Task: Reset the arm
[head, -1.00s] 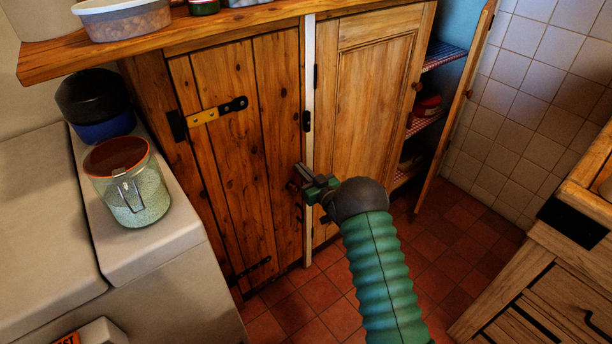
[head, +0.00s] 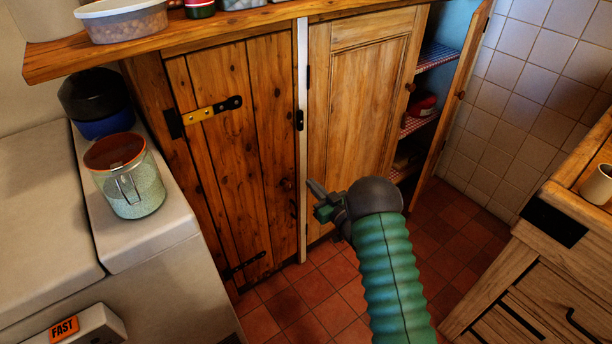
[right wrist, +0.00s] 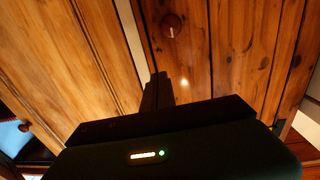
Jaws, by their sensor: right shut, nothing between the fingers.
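My right arm, with a ribbed green sleeve, comes up from the bottom of the head view. Its right gripper (head: 314,196) is shut and empty in front of the wooden cabinet. It is apart from the round knob (head: 287,184) of the left plank door (head: 262,150), which is closed. In the right wrist view the dark fingers (right wrist: 155,90) are together, with the knob (right wrist: 171,25) beyond them. My left gripper is not in view.
The paler middle door (head: 357,100) is closed. The far right cabinet door (head: 462,95) stands open, showing shelves. A glass jar (head: 130,180) stands on the pale surface at left. A wooden unit (head: 540,270) with a cup (head: 598,185) is at right. Red floor tiles (head: 320,290) are clear.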

